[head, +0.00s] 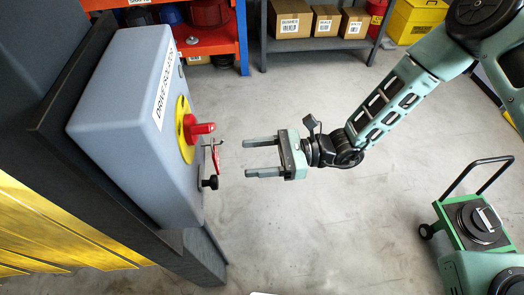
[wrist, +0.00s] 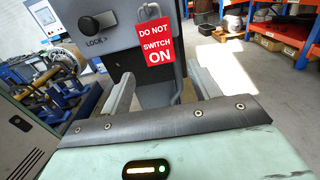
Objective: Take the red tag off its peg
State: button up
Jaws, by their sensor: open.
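The red tag (head: 215,158) hangs in front of the grey isolator box, seen nearly edge-on in the head view. In the wrist view the tag (wrist: 157,42) faces me and reads "DO NOT SWITCH ON". Its thin peg (head: 219,143) sticks out from the box near the red handle; the peg is not clear in the wrist view. My gripper (head: 246,157) is open and empty, its fingers pointing at the tag with a small gap between. In the wrist view the tag lies beyond and above the fingertips (wrist: 159,74), between them sideways.
The grey isolator box (head: 120,85) carries a red handle (head: 200,129) on a yellow disc (head: 184,130). A black knob (head: 210,183) juts out below the tag. A green cart (head: 470,225) stands at right. Shelves with boxes (head: 290,25) are behind; the floor between is clear.

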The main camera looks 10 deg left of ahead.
aim_at(217, 156)
jog(key=shift+b+x, duration=0.35)
jog(key=shift+x, duration=3.05)
jog(key=shift+s, duration=0.1)
jog(key=c, duration=0.7)
jog(key=shift+r+p, duration=0.35)
jog(key=shift+r, duration=0.1)
jog(key=shift+r, duration=0.35)
jog(key=shift+c, duration=0.2)
jog(key=shift+c, duration=0.3)
jog(key=shift+p+v, duration=0.4)
jog(key=shift+v, duration=0.75)
jog(key=shift+c, duration=0.2)
jog(key=shift+v, duration=2.35)
